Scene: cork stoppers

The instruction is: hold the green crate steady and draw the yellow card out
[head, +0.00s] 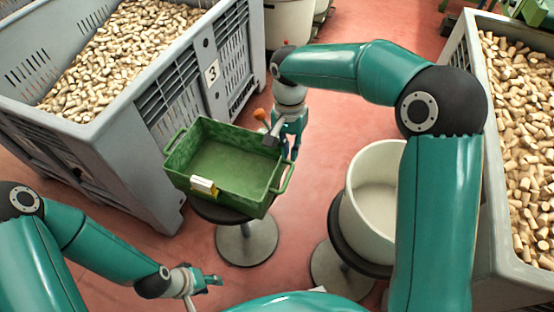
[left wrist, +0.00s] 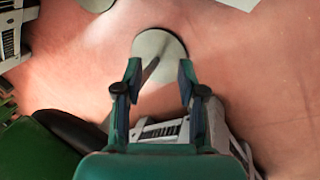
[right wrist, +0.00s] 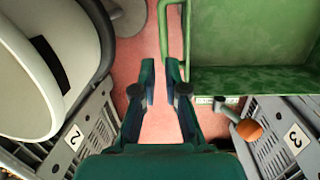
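The green crate (head: 222,158) sits on a round stool in the head view, with a looped handle at each end. A pale card holder with a yellow edge, seemingly the yellow card (head: 203,186), is on its near wall. My right gripper (head: 293,152) is beside the crate's right end. In the right wrist view its fingers (right wrist: 160,68) are apart and empty, close to the crate's handle (right wrist: 174,58). My left gripper (head: 215,280) is in front of and below the crate, apart from it. The left wrist view shows its fingers (left wrist: 158,68) open and empty.
An orange-knobbed lever (head: 260,114) stands at the crate's far right corner. A white tub (head: 372,205) is to the right on another stool. Grey bins of corks stand left (head: 200,75) and right (head: 490,245). Red floor (head: 150,255) is open at the front left.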

